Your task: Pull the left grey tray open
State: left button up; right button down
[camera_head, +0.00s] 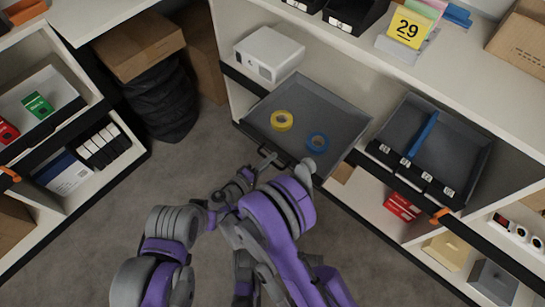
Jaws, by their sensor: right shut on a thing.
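The left grey tray (335,97) sits in the middle shelf bay, its front part out past the shelf edge. A yellow tape roll (281,120) and a blue tape roll (318,141) lie in it. My right gripper (266,161) is at the tray's front edge, left of its middle, and is shut on the front of this tray. My wrist and purple-grey arm hide part of the front edge, so the exact grip is hard to see. My left gripper cannot be made out.
A second grey tray (460,144) with a blue divider (422,136) stands to the right. A white box (268,54) stands behind left. A carton (139,46) on a dark stack stands at left. Grey floor is clear before the shelf.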

jog(key=c, duration=0.9)
grip_release()
jog(key=shift+d, duration=0.1)
